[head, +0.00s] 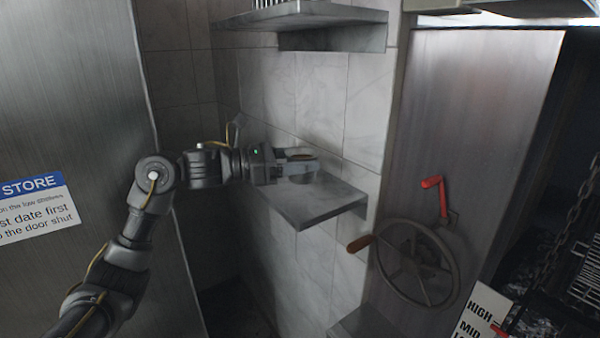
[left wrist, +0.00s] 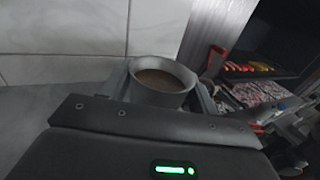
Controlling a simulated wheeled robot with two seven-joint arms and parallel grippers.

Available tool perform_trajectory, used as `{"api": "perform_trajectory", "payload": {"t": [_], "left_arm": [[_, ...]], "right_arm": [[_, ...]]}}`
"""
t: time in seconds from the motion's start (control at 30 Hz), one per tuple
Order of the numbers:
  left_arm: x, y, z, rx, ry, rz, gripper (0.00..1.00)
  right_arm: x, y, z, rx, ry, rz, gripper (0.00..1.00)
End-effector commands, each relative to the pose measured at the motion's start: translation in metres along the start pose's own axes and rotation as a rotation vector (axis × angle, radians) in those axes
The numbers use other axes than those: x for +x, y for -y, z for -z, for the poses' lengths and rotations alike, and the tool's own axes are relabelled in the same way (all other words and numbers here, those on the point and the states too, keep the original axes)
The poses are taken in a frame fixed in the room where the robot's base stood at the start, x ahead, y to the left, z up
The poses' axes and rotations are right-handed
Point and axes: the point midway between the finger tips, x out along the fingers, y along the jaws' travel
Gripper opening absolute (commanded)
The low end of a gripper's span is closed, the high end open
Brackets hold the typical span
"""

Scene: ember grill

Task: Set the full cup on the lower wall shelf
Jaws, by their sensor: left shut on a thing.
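The cup (left wrist: 161,98) is a grey metal one filled with brown liquid, seen in the left wrist view. It stands close to upright between the jaws, and its liquid lies below the rim. My left gripper (head: 298,158) is shut on the cup, which is mostly hidden by the fingers in the head view. The lower wall shelf (head: 322,207) is a bare grey metal plate on the tiled wall. The gripper and cup are over its back part; I cannot tell whether the cup touches it. My right gripper is not in view.
An upper shelf (head: 330,16) with a rack on it juts out above. A steel door (head: 70,110) stands at the left. The shelf's front part is free.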

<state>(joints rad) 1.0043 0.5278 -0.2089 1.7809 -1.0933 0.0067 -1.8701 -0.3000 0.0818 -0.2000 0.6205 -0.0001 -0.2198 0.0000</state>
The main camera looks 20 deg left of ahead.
Motion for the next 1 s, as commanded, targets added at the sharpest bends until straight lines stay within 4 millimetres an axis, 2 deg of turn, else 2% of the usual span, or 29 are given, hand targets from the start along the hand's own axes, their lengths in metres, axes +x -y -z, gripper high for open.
{"api": "perform_trajectory", "payload": {"t": [0.1,0.3,0.8,0.83,0.97,1.0], "left_arm": [[0.002,-0.009,0.01,-0.008,0.0,0.0,0.33],[0.001,-0.007,0.033,-0.005,0.001,0.0,0.33],[0.001,-0.007,0.043,0.0,0.001,-0.001,0.33],[0.001,-0.007,0.042,-0.001,0.0,-0.001,0.64],[0.001,-0.007,0.042,-0.002,-0.001,-0.001,0.81],[0.001,-0.007,0.042,-0.002,-0.001,-0.001,0.82]], "right_arm": [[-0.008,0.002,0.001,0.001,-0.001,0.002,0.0],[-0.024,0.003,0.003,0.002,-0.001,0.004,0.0],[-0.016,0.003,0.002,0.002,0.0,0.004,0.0],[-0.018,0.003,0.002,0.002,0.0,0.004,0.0],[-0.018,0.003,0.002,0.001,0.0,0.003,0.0],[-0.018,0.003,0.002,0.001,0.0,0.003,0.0]]}}
